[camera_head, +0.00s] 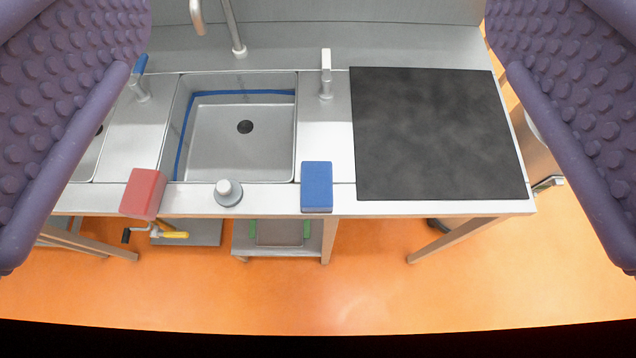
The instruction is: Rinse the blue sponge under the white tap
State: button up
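The blue sponge (317,187) lies on the front strip of the steel counter, just right of the sink. A tap lever with a white handle (326,60) stands behind it, at the right back of the sink. A metal spout (197,17) on a bent pipe rises behind the sink; its upper part is cut off by the frame. The sink basin (222,150) is empty, with a dark drain. My gripper (318,140) is wide open and empty, its purple studded fingers at the left and right picture edges. The sponge and sink show between them.
A red sponge (143,192) lies left on the front strip. A round knob (228,193) sits between the sponges. A blue-handled tap (140,66) stands left of the sink. A black hob-like plate (435,135) fills the right. Orange floor (330,290) is open in front.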

aim_at(327, 78)
jog(key=i+z, duration=0.45)
jog(key=i+j+z, duration=0.4)
jog(key=i, duration=0.15)
jog(key=l, duration=0.1)
